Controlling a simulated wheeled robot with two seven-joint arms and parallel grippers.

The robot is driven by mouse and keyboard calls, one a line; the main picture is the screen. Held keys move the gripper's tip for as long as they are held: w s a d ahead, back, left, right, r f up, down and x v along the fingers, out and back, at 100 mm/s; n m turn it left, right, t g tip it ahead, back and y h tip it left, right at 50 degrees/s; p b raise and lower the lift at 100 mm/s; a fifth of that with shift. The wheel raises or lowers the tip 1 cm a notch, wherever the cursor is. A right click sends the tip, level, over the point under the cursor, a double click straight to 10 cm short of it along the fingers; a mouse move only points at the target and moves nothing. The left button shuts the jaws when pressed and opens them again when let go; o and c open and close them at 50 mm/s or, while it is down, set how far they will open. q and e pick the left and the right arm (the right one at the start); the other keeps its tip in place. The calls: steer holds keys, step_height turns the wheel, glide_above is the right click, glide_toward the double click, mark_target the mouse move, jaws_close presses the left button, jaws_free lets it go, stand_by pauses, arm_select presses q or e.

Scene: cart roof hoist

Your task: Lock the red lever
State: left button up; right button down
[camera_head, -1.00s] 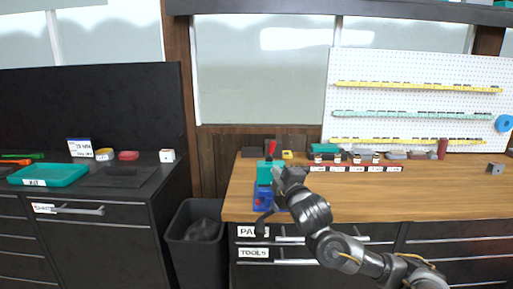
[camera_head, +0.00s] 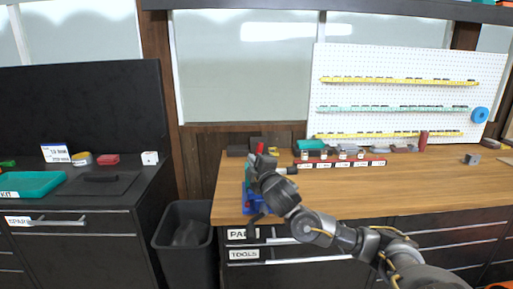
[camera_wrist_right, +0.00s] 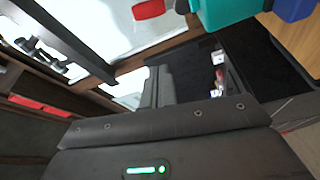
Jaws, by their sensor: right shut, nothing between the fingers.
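The red lever (camera_head: 260,148) stands roughly upright at the front left of the wooden bench, its lower part hidden by my right gripper. It rises from a teal body (camera_head: 246,178) on a blue base (camera_head: 250,204). In the wrist view the red lever tip (camera_wrist_right: 148,9), teal body (camera_wrist_right: 222,11) and blue part (camera_wrist_right: 292,8) show at the top edge. My right gripper (camera_head: 259,163) is shut and empty, in front of the lever's lower part; I cannot tell whether it touches. My left gripper is not in view.
A red labelled rack (camera_head: 340,162) and a teal bin (camera_head: 314,145) stand at the bench's back. A grey bin (camera_head: 185,235) stands on the floor left of the bench. The wooden bench top (camera_head: 410,180) is largely clear on the right.

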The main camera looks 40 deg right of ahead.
steer(key=w+d+p, duration=0.3)
steer(key=w+d, duration=0.1)
steer(key=d, duration=0.1)
steer(key=shift+w+d+f+p, duration=0.2)
steer(key=shift+w+d+p, duration=0.05)
steer(key=shift+p, duration=0.05)
